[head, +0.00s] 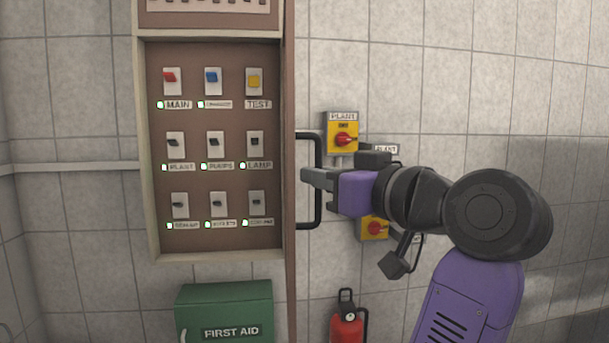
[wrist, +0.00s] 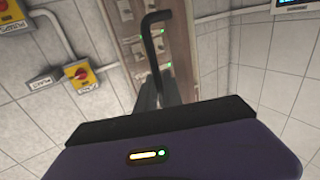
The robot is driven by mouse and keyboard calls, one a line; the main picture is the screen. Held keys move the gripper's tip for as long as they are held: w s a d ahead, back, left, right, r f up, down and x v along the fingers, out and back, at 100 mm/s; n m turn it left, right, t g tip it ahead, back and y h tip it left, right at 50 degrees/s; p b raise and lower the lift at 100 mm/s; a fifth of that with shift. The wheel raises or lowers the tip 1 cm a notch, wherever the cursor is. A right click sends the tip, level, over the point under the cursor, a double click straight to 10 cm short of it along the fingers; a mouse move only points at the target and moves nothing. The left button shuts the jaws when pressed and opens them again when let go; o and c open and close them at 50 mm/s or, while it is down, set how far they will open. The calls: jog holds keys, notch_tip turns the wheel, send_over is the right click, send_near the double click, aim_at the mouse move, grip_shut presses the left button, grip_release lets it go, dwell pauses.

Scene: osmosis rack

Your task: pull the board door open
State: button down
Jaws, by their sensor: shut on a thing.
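The board (head: 220,245) hangs on the wall with its switches in plain view. Its brown door (head: 289,250) shows edge-on at the right side of the board, standing out from it, open. The black bar handle (head: 318,145) sits on the door's right-hand face. My gripper (head: 312,177) is shut on the upright bar of the handle, near its middle. In the wrist view the handle (wrist: 162,20) rises between the dark fingertips (wrist: 158,92), and switches with green lights show behind it. The lower end of the handle is hidden there.
A yellow box with a red knob (head: 342,133) is on the wall right of the door, and a second (head: 374,229) is below, partly behind my arm. A green first aid box (head: 225,305) and a red extinguisher (head: 346,325) are lower down.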

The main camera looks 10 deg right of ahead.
jog(key=shift+d+f, duration=0.1)
jog(key=shift+f, duration=0.2)
jog(key=c, duration=1.5)
grip_release()
jog(key=shift+r, duration=0.15)
jog(key=b+v, duration=0.1)
jog(key=v, duration=0.6)
jog(key=shift+s+d, duration=0.15)
jog(key=shift+s, duration=0.2)
jog(key=shift+r, duration=0.1)
